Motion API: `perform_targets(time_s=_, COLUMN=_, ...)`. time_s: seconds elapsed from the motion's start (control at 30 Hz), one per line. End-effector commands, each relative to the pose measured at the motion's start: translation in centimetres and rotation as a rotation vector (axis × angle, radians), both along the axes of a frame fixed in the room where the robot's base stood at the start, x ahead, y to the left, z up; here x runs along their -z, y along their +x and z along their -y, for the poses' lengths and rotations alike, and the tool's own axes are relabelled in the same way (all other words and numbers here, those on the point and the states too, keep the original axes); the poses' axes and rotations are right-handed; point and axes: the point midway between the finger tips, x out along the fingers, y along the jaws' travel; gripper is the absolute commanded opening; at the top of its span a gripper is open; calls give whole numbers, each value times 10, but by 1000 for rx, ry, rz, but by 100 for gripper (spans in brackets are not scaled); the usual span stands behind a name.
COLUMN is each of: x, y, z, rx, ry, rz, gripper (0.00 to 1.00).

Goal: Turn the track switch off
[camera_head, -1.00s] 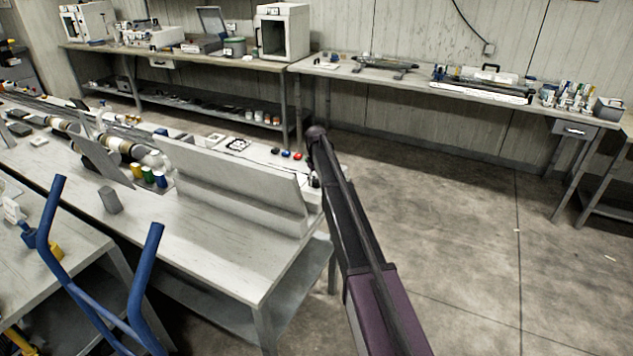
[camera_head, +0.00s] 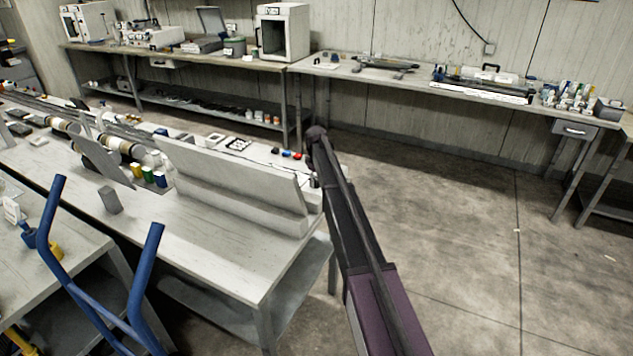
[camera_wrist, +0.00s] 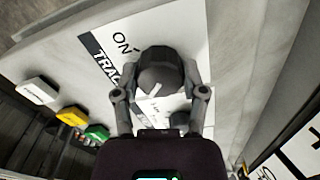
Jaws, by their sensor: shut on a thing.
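The track switch is a dark faceted knob (camera_wrist: 161,74) on a white label plate (camera_wrist: 190,35) in the wrist view. A pale pointer line shows on the knob. The plate reads "ON" near the knob's upper left, and part of a "TRAC..." heading shows on a black band. My gripper (camera_wrist: 160,92) is shut on the knob, with one finger on each side. The lower part of the plate is hidden behind the gripper. In the head view my arm reaches to the far right end of the long bench, and the knob cannot be made out there.
In the head view a pale upright panel (camera_head: 230,180) stands on the bench (camera_head: 200,240) left of my arm. A blue tubular frame (camera_head: 100,290) is at the near left. The floor at right is clear.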

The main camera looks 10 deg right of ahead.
Motion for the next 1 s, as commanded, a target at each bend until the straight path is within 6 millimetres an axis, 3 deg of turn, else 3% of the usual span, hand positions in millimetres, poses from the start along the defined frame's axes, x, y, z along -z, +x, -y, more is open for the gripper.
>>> perform_targets(time_s=0.07, x=0, y=-2, z=0, rx=-1, ry=0, rz=-4, gripper=8)
perform_targets(time_s=0.1, x=0, y=-2, z=0, rx=-1, ry=0, rz=-4, gripper=64)
perform_targets(time_s=0.2, x=0, y=-1, z=0, rx=-1, ry=0, rz=-3, gripper=89)
perform_targets(time_s=1.0, x=0, y=0, z=0, rx=94, ry=1, rz=-1, gripper=89)
